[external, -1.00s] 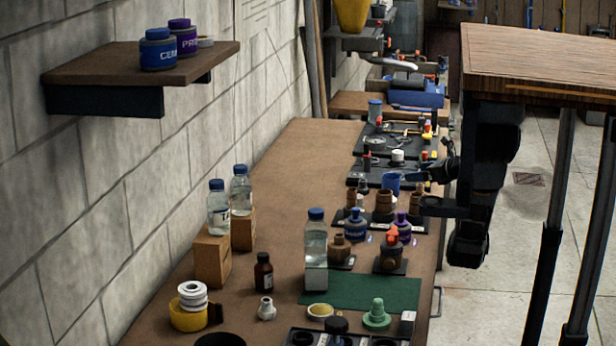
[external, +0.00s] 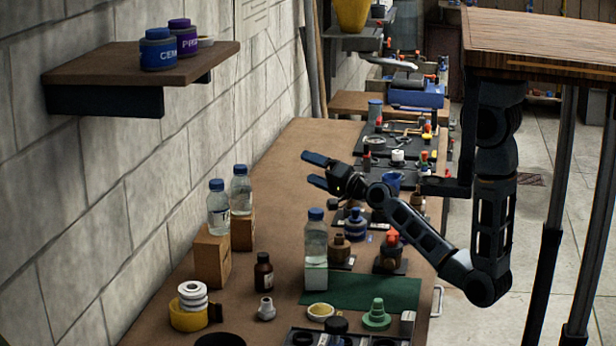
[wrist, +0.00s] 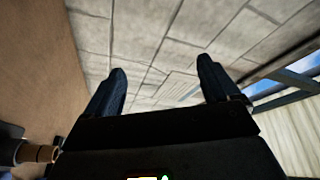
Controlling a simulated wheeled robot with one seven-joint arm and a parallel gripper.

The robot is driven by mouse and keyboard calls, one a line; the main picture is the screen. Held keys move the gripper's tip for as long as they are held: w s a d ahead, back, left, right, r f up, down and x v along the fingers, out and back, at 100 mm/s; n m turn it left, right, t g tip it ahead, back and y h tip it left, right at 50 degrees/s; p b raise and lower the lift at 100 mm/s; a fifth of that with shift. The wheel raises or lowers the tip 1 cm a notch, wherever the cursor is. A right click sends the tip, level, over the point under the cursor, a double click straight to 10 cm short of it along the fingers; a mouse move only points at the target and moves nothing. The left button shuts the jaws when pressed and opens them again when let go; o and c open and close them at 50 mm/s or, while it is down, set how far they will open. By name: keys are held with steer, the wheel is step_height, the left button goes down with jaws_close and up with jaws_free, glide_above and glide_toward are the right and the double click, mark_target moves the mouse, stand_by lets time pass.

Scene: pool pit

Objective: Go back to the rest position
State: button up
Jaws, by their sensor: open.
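My gripper (external: 311,170) is open and empty in the external view. It is held above the middle of the bench, with its fingers pointing left toward the block wall. My arm reaches in from the right, bent low beside the bench's right edge. In the wrist view both fingers (wrist: 160,88) stand apart with nothing between them, and the block wall shows beyond.
The bench (external: 285,165) holds bottles, fittings and tool trays. A clear bottle (external: 316,240) with a blue cap stands nearer the camera than my gripper. Two more bottles stand on cardboard boxes (external: 212,256) at left. A wall shelf (external: 110,78) carries small cans.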

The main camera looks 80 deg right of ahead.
steer(key=s+a+r+n+t+y+p, duration=0.15)
steer(key=a+n+y, duration=0.4)
steer(key=a, duration=0.75)
steer(key=s+a+r+n+y, duration=0.1)
steer(key=s+a+n+y, duration=0.25)
steer(key=a+n, duration=0.65)
steer(key=s+f+g+b, duration=0.1)
steer(key=s+f+b, duration=0.1)
steer(key=s+f, duration=0.3)
steer(key=s+a+f+g+h+b, duration=0.1)
steer(key=s+f, duration=0.4)
steer(key=s, duration=0.7)
steer(key=s+a+f+g+b, duration=0.1)
steer(key=s+f+g+b, duration=0.1)
steer(key=s+f, duration=0.3)
steer(key=s+n+b, duration=0.1)
steer(key=s, duration=0.3)
steer(key=shift+s+a+f+g+h, duration=0.15)
steer(key=shift+s+f+g+h, duration=0.15)
steer(key=shift+f+g, duration=0.1)
